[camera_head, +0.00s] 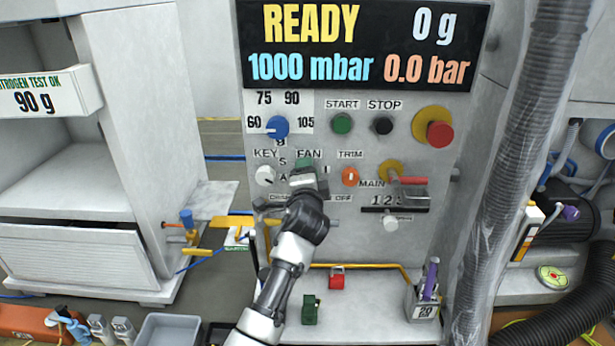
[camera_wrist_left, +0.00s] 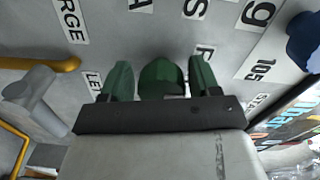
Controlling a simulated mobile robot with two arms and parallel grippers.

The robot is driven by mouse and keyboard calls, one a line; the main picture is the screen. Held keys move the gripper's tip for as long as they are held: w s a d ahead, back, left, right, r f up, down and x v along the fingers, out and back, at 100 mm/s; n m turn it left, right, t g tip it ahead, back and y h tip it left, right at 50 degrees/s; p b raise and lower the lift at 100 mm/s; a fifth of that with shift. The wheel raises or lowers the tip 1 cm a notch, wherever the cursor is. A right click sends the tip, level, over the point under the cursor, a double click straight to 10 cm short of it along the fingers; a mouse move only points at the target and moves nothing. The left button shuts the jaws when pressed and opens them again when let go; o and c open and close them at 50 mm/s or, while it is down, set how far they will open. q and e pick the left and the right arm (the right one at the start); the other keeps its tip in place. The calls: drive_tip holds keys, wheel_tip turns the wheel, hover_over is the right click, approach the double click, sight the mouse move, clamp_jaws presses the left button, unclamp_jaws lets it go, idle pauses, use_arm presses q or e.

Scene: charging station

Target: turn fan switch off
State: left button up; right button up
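The green fan switch (camera_head: 305,164) sits under the FAN label on the grey control panel (camera_head: 440,250). My left gripper (camera_head: 303,180) is right in front of it and hides its lower part. In the left wrist view, the two green fingers of my left gripper (camera_wrist_left: 161,82) stand on either side of the round green knob of the switch (camera_wrist_left: 161,76). Narrow gaps seem to show beside the knob, so the fingers look open around it; contact is not clear. The switch's pointer direction is hidden. My right gripper is not in view.
Close by on the panel are a white key knob (camera_head: 265,176), a blue dial (camera_head: 277,127), an orange trim knob (camera_head: 350,177) and a red-handled main lever (camera_head: 408,181). A large grey hose (camera_head: 525,150) hangs at the right. A red padlock (camera_head: 337,278) lies below.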

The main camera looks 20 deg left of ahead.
use_arm(q)
drive_tip(key=shift+o, duration=0.6)
drive_tip(key=b+v, duration=0.1)
drive_tip(key=v, duration=1)
drive_tip(key=shift+w, duration=0.1)
